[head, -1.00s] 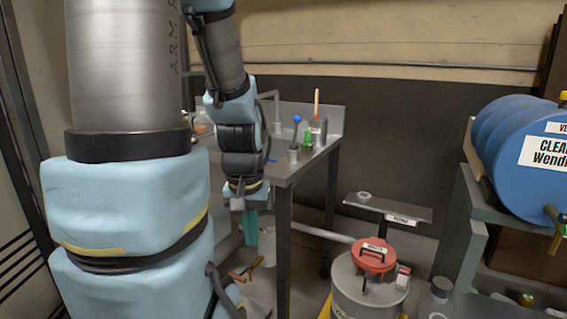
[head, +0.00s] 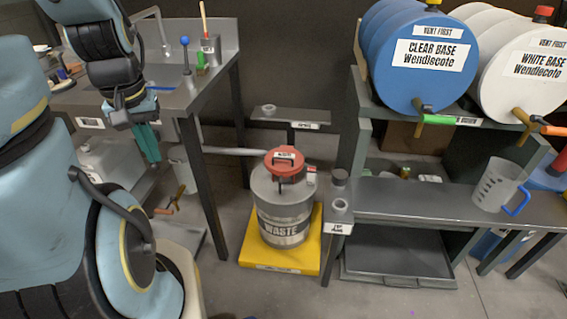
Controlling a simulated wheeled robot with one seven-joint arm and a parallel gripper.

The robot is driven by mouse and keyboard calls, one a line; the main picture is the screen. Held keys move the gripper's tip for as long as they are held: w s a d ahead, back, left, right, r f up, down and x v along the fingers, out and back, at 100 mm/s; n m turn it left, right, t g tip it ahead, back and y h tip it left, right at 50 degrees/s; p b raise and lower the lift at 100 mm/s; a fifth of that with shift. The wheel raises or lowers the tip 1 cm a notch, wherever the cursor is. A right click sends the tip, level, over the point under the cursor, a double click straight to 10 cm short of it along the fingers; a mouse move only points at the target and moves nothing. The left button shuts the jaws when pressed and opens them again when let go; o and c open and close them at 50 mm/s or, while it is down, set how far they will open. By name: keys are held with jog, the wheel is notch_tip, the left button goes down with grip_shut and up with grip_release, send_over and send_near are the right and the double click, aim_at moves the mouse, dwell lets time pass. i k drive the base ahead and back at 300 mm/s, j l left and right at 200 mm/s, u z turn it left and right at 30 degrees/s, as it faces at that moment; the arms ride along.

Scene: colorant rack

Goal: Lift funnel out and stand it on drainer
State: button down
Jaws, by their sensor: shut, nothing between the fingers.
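My gripper (head: 150,158) hangs at the left, beside the front edge of the steel bench, with its teal fingers pointing down. It is shut and empty. No thing is clearly recognisable as the funnel. A red, labelled top piece (head: 284,160) with a black handle sits on the steel waste drum (head: 285,212); I cannot tell whether it is a lid or a funnel. No drainer can be named for sure. A low grey shelf (head: 300,115) with a small ring on it stands behind the drum. My gripper is well left of the drum, touching neither.
The drum stands on a yellow base (head: 262,252). The steel bench (head: 200,90) is at the left. On the right, a rack holds a blue drum (head: 405,75) and a white drum (head: 510,90); below is a grey counter (head: 420,203) with a clear jug (head: 497,185). Front floor is clear.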

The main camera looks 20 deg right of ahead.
aim_at(283, 173)
jog(key=l+u, duration=0.1)
jog(key=u, duration=0.6)
jog(key=k+l+u, duration=0.1)
jog(key=u, duration=0.25)
jog(key=k+l+u, duration=0.55)
jog(key=k+u, duration=0.15)
jog(key=k+l+u, duration=0.1)
jog(key=k+u, duration=0.25)
jog(key=k+l, duration=0.1)
jog(key=k, duration=0.95)
jog(key=l+u, duration=0.05)
